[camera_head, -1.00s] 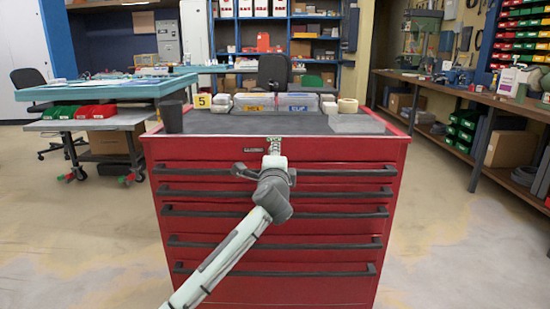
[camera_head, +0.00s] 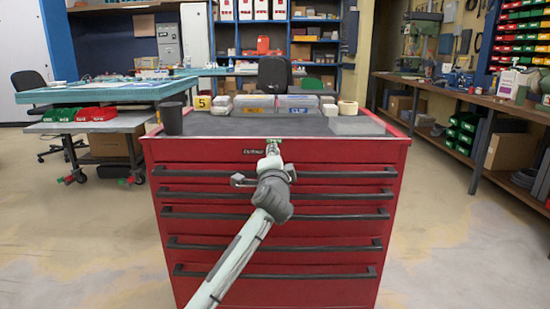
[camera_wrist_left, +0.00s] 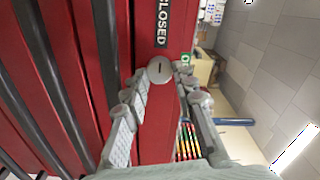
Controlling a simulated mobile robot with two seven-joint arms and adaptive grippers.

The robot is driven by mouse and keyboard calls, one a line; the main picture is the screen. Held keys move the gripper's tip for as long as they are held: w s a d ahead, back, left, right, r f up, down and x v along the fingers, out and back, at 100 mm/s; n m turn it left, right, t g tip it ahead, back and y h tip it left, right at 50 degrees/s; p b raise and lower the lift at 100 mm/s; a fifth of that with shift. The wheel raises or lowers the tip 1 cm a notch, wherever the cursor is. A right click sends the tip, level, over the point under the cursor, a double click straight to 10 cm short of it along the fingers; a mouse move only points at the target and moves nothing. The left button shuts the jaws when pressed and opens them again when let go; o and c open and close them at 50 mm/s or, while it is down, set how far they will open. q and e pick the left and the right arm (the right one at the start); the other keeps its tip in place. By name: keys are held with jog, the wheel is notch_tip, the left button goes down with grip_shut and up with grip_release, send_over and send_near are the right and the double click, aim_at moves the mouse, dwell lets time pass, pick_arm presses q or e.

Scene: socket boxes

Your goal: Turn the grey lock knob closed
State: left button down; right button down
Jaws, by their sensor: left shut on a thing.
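The grey lock knob (camera_wrist_left: 160,69) is round with a dark slot line, and sits at the top of the red tool cabinet's front. In the wrist view a black label reading CLOSED (camera_wrist_left: 163,22) and a green label (camera_wrist_left: 186,58) are beside it. The black label also shows in the head view (camera_head: 254,151). My left gripper (camera_head: 272,145) is at the cabinet's upper front edge, and in the wrist view (camera_wrist_left: 162,72) its fingers are on either side of the knob, shut on it. In the head view the gripper hides the knob. My right gripper is out of view.
The red cabinet (camera_head: 200,151) has several drawers with dark bar handles (camera_head: 345,174). On its top are a black cup (camera_head: 172,118), clear boxes (camera_head: 254,104) and a tape roll (camera_head: 348,107). Workbenches stand at both sides. The floor beside the cabinet is clear.

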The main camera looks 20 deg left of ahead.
pick_arm(q)
jog(key=c, duration=1.3)
grip_release()
jog(key=shift+o, duration=0.4)
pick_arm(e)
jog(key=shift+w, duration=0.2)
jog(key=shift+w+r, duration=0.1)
pick_arm(q)
jog(key=shift+s, duration=0.2)
jog(key=v, duration=0.7)
jog(key=shift+s, duration=0.35)
jog(key=shift+d, duration=0.15)
